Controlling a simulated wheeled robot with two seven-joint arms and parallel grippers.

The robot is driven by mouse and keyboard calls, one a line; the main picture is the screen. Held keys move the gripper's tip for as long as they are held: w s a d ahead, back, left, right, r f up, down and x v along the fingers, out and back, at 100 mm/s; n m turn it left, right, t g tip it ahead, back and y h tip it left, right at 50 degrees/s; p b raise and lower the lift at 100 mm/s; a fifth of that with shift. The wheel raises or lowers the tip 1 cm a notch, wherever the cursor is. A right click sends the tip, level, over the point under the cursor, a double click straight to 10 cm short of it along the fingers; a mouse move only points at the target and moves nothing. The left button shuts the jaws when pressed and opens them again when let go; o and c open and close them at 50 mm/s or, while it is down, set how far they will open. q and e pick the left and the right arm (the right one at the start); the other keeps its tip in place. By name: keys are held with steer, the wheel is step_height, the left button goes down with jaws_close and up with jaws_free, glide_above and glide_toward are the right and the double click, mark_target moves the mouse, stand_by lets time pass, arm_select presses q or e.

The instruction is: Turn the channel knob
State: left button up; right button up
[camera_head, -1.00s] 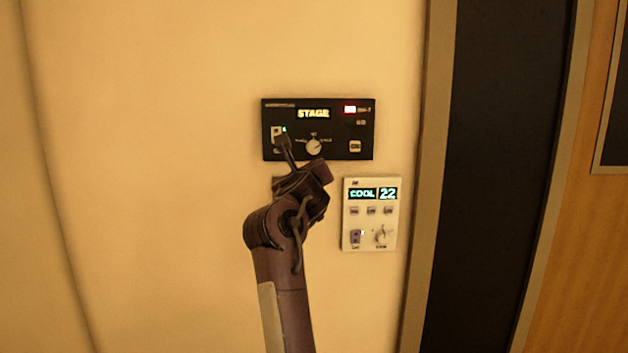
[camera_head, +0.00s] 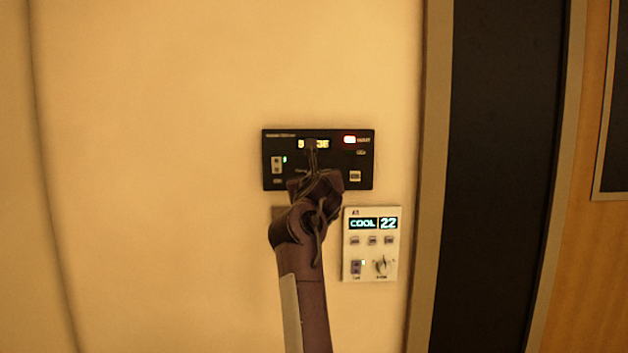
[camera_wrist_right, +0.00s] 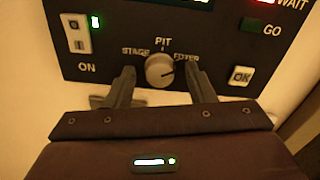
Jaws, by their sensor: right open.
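The black panel (camera_head: 268,160) is on the pale wall in the head view. Its channel knob (camera_wrist_right: 160,71) is a pale round dial in the right wrist view, with STAGE, PIT and FOYER labels around it. The dark pointer line seems to aim right, toward FOYER. My right gripper (camera_wrist_right: 161,80) is open, with one finger on each side of the knob and visible gaps between. In the head view my right gripper (camera_head: 312,147) covers the knob and part of the lit display (camera_head: 323,144). My left gripper is not in view.
On the panel are a switch (camera_wrist_right: 76,32) with a green light at left and an OK button (camera_wrist_right: 240,76) at right. Below is a white COOL 22 control unit (camera_head: 371,270), close right of my arm. The wall to the left is clear.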

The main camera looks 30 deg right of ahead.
steer(key=shift+c, duration=0.3)
steer(key=c, duration=0.9)
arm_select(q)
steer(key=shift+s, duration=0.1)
arm_select(e)
steer(key=shift+n, duration=0.4)
arm_select(q)
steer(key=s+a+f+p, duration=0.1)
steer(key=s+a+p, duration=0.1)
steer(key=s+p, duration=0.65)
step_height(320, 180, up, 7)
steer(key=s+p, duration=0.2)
steer(key=p, duration=0.1)
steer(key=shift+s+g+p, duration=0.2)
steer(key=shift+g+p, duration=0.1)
steer(key=shift+p, duration=0.1)
arm_select(e)
steer(key=shift+f+n, duration=0.15)
steer(key=shift+n, duration=11.35)
steer(key=shift+f, duration=0.1)
